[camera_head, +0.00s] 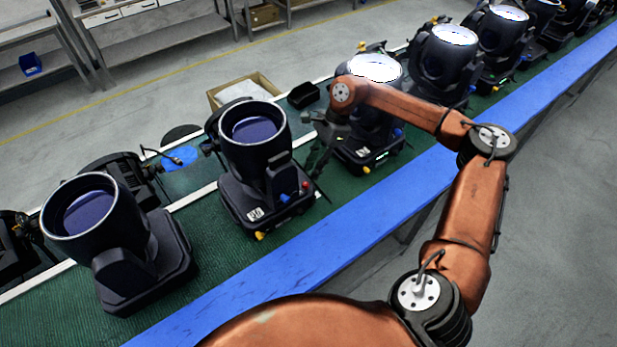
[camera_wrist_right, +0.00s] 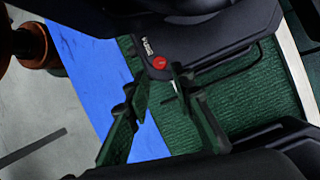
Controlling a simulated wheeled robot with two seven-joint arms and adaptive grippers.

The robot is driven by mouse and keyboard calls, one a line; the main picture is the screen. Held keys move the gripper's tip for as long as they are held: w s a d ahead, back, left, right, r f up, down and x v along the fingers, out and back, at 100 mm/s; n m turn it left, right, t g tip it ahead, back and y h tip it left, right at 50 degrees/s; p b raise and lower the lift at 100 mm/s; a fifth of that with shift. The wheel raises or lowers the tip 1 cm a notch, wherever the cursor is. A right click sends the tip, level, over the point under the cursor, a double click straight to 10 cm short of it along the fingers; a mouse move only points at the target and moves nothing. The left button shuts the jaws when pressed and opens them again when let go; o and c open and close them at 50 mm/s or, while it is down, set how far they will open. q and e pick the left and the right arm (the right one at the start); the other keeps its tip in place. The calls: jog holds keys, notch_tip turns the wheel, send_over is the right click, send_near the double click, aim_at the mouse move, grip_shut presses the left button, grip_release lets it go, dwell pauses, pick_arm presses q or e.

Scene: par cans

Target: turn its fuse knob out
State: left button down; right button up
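A black par can (camera_head: 255,165) with a round lens stands on the green conveyor. A red fuse knob (camera_head: 305,184) sits low on its base, on the right side; it also shows in the right wrist view (camera_wrist_right: 159,62). My right gripper (camera_head: 318,172) is beside that base. In the wrist view its two fingers (camera_wrist_right: 158,80) are spread apart with nothing between them. The knob lies just beyond the fingertips, roughly midway between them. Whether a finger touches the base, I cannot tell. My left gripper is out of view.
Another par can (camera_head: 120,240) stands to the left, and several more stand in a row toward the upper right. A blue rail (camera_head: 290,265) runs along the conveyor's near side. A cardboard box (camera_head: 244,90) and a black bin (camera_head: 303,95) lie behind.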

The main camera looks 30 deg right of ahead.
aim_at(306, 183)
jog(key=shift+p+x, duration=0.3)
jog(key=shift+x, duration=2.1)
grip_shut()
